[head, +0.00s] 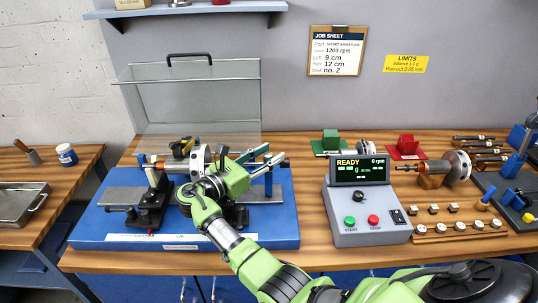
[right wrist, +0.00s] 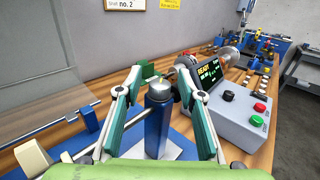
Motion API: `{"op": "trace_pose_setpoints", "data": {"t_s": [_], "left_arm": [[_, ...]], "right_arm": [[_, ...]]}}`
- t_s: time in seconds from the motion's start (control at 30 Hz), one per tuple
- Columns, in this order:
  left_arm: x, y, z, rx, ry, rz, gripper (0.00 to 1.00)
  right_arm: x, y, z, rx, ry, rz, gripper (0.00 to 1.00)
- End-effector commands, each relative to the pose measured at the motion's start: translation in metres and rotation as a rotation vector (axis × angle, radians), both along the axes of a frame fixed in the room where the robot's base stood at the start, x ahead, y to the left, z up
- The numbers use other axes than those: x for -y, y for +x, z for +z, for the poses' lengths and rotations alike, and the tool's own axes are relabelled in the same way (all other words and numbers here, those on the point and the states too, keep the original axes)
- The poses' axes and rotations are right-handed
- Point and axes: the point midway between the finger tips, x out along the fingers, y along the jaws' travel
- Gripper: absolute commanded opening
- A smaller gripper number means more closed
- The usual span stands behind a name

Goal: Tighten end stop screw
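My right gripper (head: 276,153) comes over the blue balancing machine base (head: 120,236) and is open. In the right wrist view its two teal-padded fingers (right wrist: 159,74) stand apart on either side of a blue post (right wrist: 157,130) with a grey round top (right wrist: 160,88). I see a gap between each finger and the post. The post also shows in the head view (head: 268,186) below the fingers. I cannot tell for sure whether the grey top is the end stop screw. A rotor disc (head: 199,163) on the machine is partly covered by my right arm. My left gripper is not in view.
A clear guard (head: 190,100) stands behind the machine. The control box (head: 368,208) reads READY and sits right of the base. A second rotor (head: 456,167) lies on a wooden stand at the right. A tray (head: 20,205) is on the left table.

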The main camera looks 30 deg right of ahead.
Motion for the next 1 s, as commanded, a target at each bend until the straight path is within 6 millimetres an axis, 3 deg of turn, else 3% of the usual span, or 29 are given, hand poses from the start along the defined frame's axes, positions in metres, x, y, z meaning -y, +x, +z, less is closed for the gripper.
{"op": "trace_pose_setpoints", "data": {"t_s": [0.43,1.0], "left_arm": [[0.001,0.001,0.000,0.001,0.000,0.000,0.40],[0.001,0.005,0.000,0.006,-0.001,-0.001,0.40]], "right_arm": [[-0.064,-0.011,-0.001,-0.001,0.001,0.001,0.36],[-0.070,-0.012,-0.001,-0.001,0.001,0.000,0.35]]}}
